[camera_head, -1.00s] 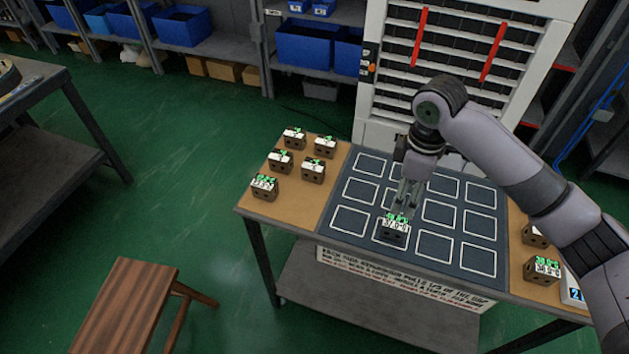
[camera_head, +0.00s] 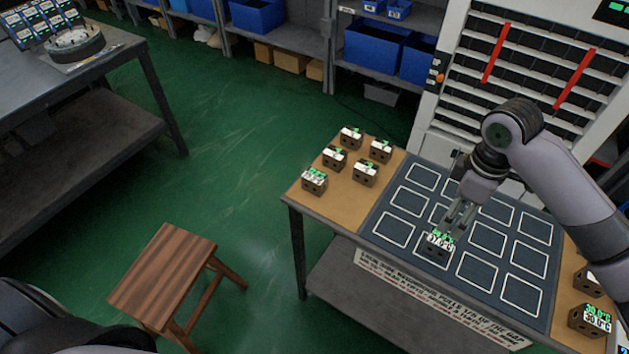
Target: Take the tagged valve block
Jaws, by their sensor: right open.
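A dark valve block (camera_head: 437,247) with a white and green temperature label sits in a front-row square of the dark grid mat (camera_head: 381,208) on the table. My right gripper (camera_head: 455,222) points down just above and behind this block, with its fingers apart and nothing visible between them. I cannot tell whether the fingertips touch the block. Several similar labelled blocks stand on the tan left part of the table, among them a front one (camera_head: 314,181). Two more are at the right end, one in front (camera_head: 590,318). My left gripper is out of view.
A wooden stool (camera_head: 165,272) stands on the green floor left of the table. A grey workbench (camera_head: 110,75) is at the far left. A white cabinet with red bars (camera_head: 505,95) stands behind the table. Open floor lies between.

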